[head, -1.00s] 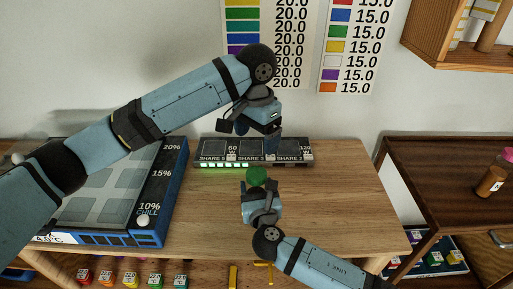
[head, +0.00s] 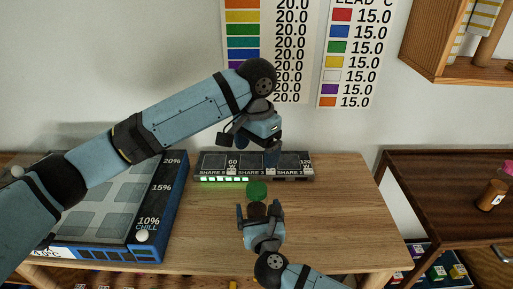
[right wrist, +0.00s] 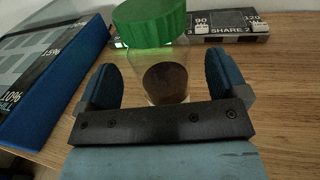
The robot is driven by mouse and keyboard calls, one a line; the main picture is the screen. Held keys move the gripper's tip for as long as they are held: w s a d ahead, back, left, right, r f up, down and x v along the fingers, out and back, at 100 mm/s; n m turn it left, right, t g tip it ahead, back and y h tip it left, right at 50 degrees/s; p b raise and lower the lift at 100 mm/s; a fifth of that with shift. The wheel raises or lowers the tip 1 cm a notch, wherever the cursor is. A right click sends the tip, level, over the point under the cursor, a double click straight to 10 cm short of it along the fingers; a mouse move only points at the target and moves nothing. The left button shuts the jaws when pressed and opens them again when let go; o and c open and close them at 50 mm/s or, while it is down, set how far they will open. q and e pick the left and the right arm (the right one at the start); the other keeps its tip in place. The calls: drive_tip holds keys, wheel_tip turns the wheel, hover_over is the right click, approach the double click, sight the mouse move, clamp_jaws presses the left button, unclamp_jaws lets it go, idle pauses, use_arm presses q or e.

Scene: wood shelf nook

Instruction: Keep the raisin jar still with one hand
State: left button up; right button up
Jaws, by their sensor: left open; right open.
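The raisin jar has a green lid (head: 257,189) and stands upright on the wooden desk. In the right wrist view its clear body shows dark contents (right wrist: 166,82) under the green lid (right wrist: 150,22). My right gripper (head: 259,206) is open at the jar's near side, with a finger on either side of the jar's body. In the right wrist view these fingers (right wrist: 163,80) show gaps to the jar. My left gripper (head: 250,148) is open and empty, above the dark strip behind the jar.
The dark strip (head: 215,165) with share labels lies along the back of the desk (head: 340,220). A blue-edged panel (head: 172,195) stands at the left. The desk right of the jar is clear. A dark shelf (head: 440,190) holds a brown bottle (head: 491,195) at the right.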

drive_tip(key=s+d, duration=0.2)
drive_tip(key=s, duration=0.9)
drive_tip(key=shift+s, duration=0.1)
